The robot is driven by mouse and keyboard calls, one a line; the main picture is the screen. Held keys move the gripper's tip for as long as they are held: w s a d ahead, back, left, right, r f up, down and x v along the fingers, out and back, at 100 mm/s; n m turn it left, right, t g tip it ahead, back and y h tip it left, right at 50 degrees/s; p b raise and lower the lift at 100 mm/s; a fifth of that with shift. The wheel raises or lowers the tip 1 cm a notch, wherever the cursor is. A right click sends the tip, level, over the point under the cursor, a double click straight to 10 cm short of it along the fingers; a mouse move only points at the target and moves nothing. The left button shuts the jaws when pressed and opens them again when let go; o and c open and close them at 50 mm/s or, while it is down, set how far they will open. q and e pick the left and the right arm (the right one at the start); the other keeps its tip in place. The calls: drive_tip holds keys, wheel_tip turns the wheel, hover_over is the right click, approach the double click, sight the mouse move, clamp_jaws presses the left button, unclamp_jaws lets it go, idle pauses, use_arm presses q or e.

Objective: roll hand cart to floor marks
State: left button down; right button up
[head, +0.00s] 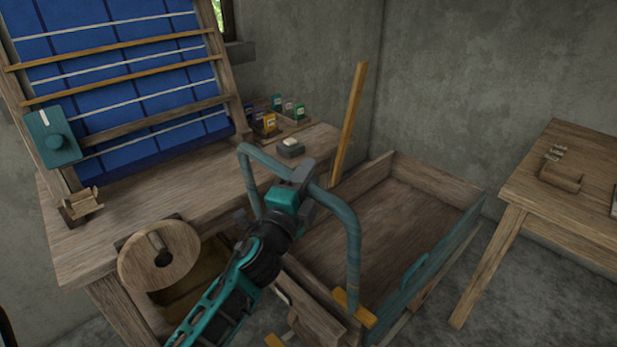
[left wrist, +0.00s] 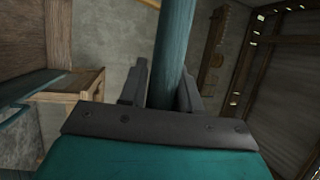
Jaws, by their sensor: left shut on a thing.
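The hand cart (head: 335,235) is a wooden box with a bent teal push handle (head: 354,250) at its near end. It stands between the loom bench and the table on the right. My left gripper (head: 302,178) is shut on the top bar of the handle. The left wrist view shows the teal bar (left wrist: 174,50) running between its two fingers (left wrist: 160,90). My arm hides part of the handle and the cart's near end. The floor marks cannot be made out for sure. My right gripper is not in view.
The loom bench (head: 200,205) with a blue warp and a wooden wheel (head: 160,256) stands close on the left. A wooden table (head: 560,190) stands on the right. A slanted wooden post (head: 350,120) rises behind the cart. Concrete walls close off the back. Some floor shows at lower right.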

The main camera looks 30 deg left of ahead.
use_arm(q)
drive_tip(key=shift+s+f, duration=0.1)
drive_tip(key=shift+f, duration=0.05)
drive_tip(key=c, duration=1.1)
unclamp_jaws()
drive_tip(key=shift+s+a, duration=0.1)
drive_tip(key=shift+o, duration=0.6)
drive_tip(key=shift+s, duration=0.1)
drive_tip(key=shift+o, duration=0.5)
drive_tip(key=s+f+b, duration=0.2)
drive_tip(key=s, duration=1)
drive_tip(key=shift+s+d, duration=0.25)
drive_tip(key=shift+d, duration=0.1)
